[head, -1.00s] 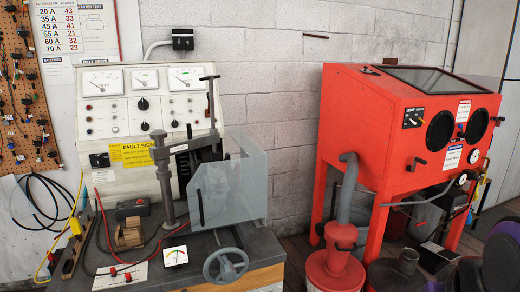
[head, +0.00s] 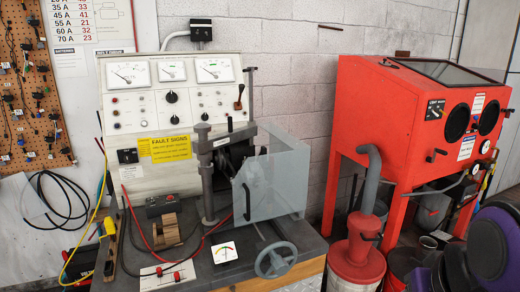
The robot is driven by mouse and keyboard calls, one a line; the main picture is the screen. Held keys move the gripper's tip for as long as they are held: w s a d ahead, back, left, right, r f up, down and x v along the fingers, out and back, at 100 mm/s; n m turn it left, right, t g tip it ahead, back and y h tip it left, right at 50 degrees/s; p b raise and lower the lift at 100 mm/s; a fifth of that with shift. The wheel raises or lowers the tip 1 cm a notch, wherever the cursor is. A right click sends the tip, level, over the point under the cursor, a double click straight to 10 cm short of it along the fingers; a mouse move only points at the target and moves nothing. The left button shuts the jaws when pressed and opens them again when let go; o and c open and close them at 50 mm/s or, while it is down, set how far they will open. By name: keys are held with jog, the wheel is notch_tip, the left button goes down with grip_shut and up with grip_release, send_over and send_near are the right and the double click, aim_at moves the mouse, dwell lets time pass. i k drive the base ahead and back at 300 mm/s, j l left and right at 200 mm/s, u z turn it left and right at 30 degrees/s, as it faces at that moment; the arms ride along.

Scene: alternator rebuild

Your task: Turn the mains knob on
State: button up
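The test bench has a pale upright panel (head: 205,128) with several dials, black knobs and small buttons. A black rotary knob on a dark plate (head: 127,156) sits at the panel's lower left, beside the yellow fault signs label (head: 165,148). The lettering is too small to tell which knob is the mains. My gripper is not in view.
A red blasting cabinet (head: 400,110) and red dust collector (head: 358,265) stand to the right.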

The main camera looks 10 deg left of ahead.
aim_at(128, 158)
jog(key=k+j, duration=0.1)
jog(key=j, duration=0.7)
jog(key=k+j, duration=0.1)
jog(key=j, duration=0.7)
jog(key=k+j, duration=0.1)
jog(key=j, duration=0.7)
jog(key=k+j, duration=0.25)
jog(key=i+j, duration=0.2)
